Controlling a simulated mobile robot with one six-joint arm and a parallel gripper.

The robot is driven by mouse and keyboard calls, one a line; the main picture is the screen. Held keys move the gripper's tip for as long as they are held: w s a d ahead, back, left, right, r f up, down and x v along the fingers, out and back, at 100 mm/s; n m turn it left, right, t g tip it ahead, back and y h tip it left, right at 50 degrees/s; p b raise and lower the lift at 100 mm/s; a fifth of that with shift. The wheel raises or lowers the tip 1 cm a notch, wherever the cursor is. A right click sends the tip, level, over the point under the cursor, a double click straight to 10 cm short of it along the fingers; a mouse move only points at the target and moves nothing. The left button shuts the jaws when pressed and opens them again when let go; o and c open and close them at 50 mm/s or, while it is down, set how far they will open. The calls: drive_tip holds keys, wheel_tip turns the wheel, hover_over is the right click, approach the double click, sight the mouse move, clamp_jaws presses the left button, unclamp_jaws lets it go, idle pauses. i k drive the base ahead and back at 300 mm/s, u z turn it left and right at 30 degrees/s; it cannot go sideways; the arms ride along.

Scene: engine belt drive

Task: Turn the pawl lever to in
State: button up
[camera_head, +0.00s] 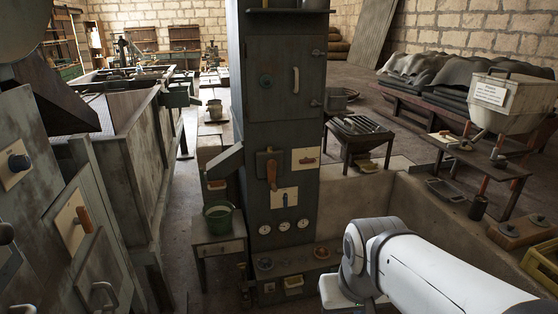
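No lever here carries a label that I can read, so I cannot tell which one is the pawl lever. On the dark cabinet's front, an orange-brown handle (272,174) hangs down from a dark plate. To its right, a small reddish lever (307,161) lies roughly level on a cream plate. Below them, another small lever (280,195) sits on a pale plate. On the left machine, an orange lever (84,219) stands tilted on a cream plate. My white arm reaches in from the lower right, apart from all of these.
A green bucket (219,218) stands on a small table left of the cabinet. Three gauges (284,226) sit low on the cabinet, above a shelf (302,260) with small dishes. A low stone wall (440,225) runs to the right. A grey hopper (508,100) stands at the far right.

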sight(306, 159)
drive_tip(key=u, duration=0.2)
drive_tip(key=i, duration=1.1)
drive_tip(key=z, duration=0.45)
